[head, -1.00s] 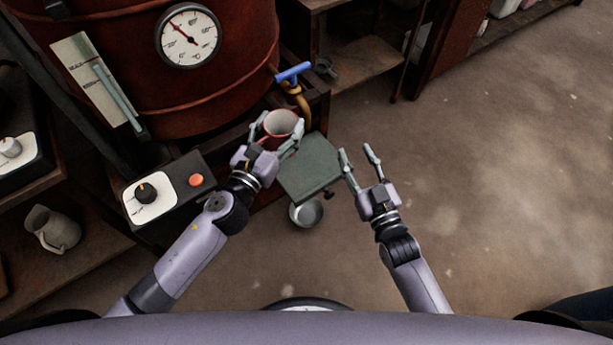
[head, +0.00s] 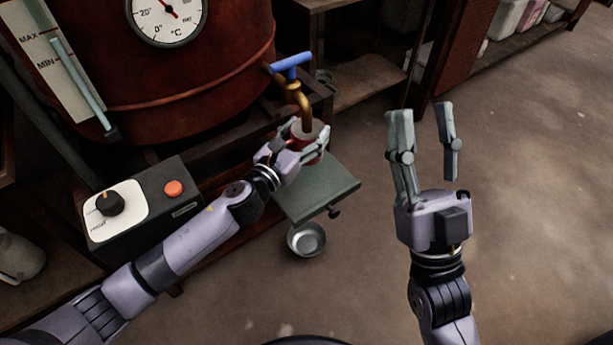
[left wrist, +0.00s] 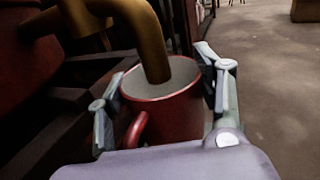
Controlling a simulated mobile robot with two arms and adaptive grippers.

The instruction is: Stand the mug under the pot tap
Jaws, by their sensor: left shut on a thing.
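The red mug (head: 309,155) with a pale inside is upright above the green shelf plate, at the pot tap. My left gripper (head: 307,143) is shut on the mug, its fingers on either side of it. The brass tap (head: 303,98) with a blue handle (head: 290,62) comes out of the dark red pot (head: 190,85). In the left wrist view the spout (left wrist: 152,50) overlaps the opening of the mug (left wrist: 170,115). I cannot tell whether the mug touches the plate. My right gripper (head: 430,130) is open and empty, right of the plate.
The green plate (head: 318,192) juts out before the pot, with a small metal bowl (head: 306,240) below it. A control box with a black knob and orange button (head: 173,188) stands left. A pale jug (head: 20,257) is at the left edge. Open floor lies to the right.

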